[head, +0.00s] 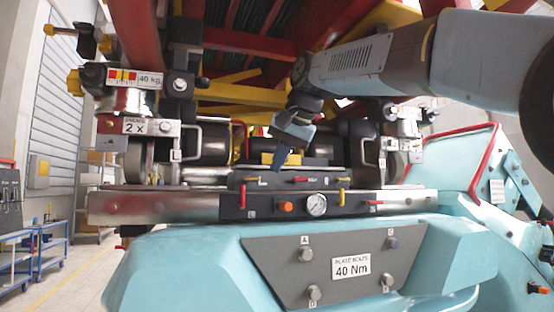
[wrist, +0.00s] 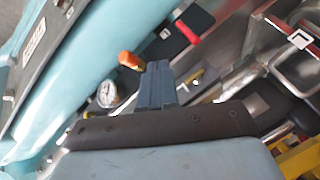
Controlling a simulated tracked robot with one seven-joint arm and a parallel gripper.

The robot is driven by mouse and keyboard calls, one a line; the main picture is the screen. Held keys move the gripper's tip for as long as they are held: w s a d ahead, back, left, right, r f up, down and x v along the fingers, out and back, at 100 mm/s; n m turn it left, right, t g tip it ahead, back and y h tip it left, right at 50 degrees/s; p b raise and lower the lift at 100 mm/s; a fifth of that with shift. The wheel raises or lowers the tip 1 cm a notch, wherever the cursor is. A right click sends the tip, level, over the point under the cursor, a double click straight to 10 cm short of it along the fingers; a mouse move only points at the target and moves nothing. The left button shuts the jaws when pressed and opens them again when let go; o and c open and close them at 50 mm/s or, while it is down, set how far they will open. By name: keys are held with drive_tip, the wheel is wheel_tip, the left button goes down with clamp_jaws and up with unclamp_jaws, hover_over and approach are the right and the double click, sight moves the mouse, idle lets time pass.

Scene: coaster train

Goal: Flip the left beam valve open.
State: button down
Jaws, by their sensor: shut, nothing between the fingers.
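My gripper (head: 278,165) hangs above the back of the beam's dark valve panel (head: 268,206), fingers pointing down. The fingers are shut and empty, and they also show in the wrist view (wrist: 157,84). A second yellow lever (head: 341,198) stands upright at the right. In the wrist view a red lever (wrist: 187,32) lies beyond the fingers and apart from them. I cannot tell which lever is the left beam valve.
An orange knob (head: 286,207) and a pressure gauge (head: 316,205) sit mid-panel. Another red lever (head: 372,202) is at its right end. The plate with bolts (head: 325,268) lies below. Wheel and brake parts flank the gripper, with red beams (head: 265,45) overhead.

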sight(242, 196)
drive_tip(key=w+a+f, duration=0.2)
drive_tip(key=a+f, duration=0.1)
drive_tip(key=w+a+f, duration=0.2)
drive_tip(key=shift+f, duration=0.25)
drive_tip(key=shift+w+a, duration=0.2)
drive_tip(key=shift+a, duration=0.45)
drive_tip(key=shift+w+d, duration=0.1)
drive_tip(key=shift+d, duration=0.05)
